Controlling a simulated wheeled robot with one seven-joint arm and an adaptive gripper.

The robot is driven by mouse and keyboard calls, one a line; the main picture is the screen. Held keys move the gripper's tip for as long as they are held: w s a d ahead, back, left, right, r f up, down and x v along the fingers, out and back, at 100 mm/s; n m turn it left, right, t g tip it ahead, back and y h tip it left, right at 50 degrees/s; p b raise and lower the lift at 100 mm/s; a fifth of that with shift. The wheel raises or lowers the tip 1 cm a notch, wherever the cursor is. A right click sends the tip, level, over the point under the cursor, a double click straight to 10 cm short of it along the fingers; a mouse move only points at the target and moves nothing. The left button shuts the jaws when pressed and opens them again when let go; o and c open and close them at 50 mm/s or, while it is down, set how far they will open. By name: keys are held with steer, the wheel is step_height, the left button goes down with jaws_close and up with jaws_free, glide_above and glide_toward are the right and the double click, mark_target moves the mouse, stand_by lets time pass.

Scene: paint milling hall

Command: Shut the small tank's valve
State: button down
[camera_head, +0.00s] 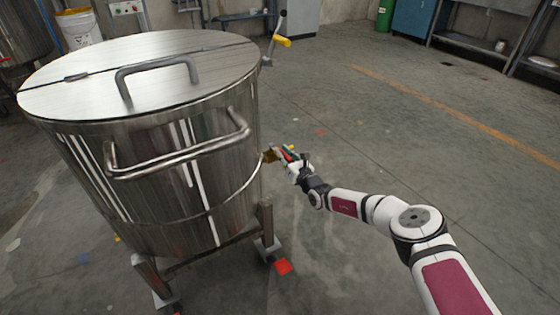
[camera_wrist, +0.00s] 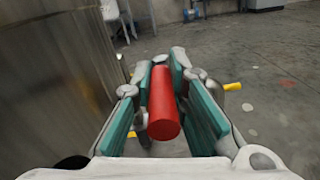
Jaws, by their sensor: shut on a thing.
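The small tank (camera_head: 180,150) is a shiny steel drum with a lid, standing on legs at the left of the head view. Its curved wall (camera_wrist: 60,85) fills the left of the wrist view. The valve has a red handle (camera_wrist: 163,105), seen nearly end-on between the teal-padded fingers. My gripper (camera_head: 285,155) is at the right side of the tank, shut on the red handle. In the wrist view my gripper (camera_wrist: 168,95) has a finger on each side of the handle. The valve body is mostly hidden behind the fingers.
The tank's lid handle (camera_head: 155,75) and front bar handle (camera_head: 180,150) stick out. The floor to the right is clear. Benches (camera_head: 490,45) stand far back.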

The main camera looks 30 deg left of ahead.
steer(key=shift+r, duration=0.1)
stand_by(0.3)
steer(key=c, duration=1.6)
jaws_free()
steer(key=shift+o, duration=0.2)
steer(key=shift+s+d, duration=0.25)
steer(key=shift+d, duration=0.3)
steer(key=v, duration=1)
steer(key=shift+s+d, duration=0.25)
steer(key=shift+s, duration=0.05)
